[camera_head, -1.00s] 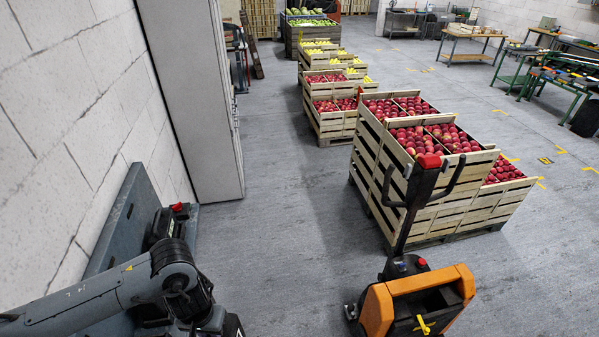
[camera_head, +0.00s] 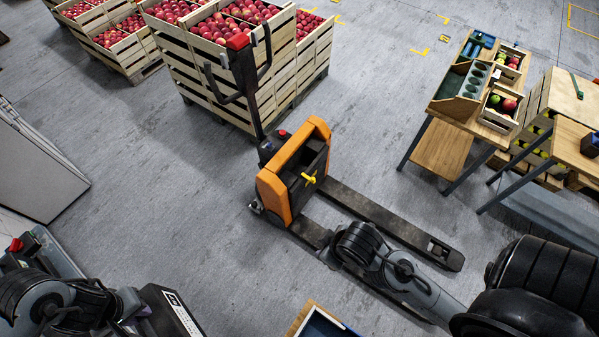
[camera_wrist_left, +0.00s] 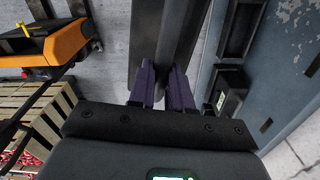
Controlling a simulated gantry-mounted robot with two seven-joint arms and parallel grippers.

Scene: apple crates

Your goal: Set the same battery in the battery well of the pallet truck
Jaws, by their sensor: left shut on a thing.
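The pallet truck (camera_head: 287,170) stands in the middle of the head view, with an orange body, upright handle and dark forks pointing lower right. Its dark battery well (camera_head: 307,168) has a yellow lever at its edge; its inside is hard to make out. My left gripper (camera_head: 172,312) is at the lower left, apart from the truck. In the left wrist view, its purple fingers (camera_wrist_left: 163,85) are shut on the dark grey battery (camera_wrist_left: 155,40), only partly visible. The truck also shows there at upper left (camera_wrist_left: 50,45). My right gripper is out of view.
Apple crates (camera_head: 225,75) stand behind the truck. A workbench (camera_head: 450,145) with trays stands at the right. A blue-grey panel with a red-topped unit (camera_head: 14,246) is at the far left. Bare floor lies between my left gripper and the truck. My right arm passes over the forks.

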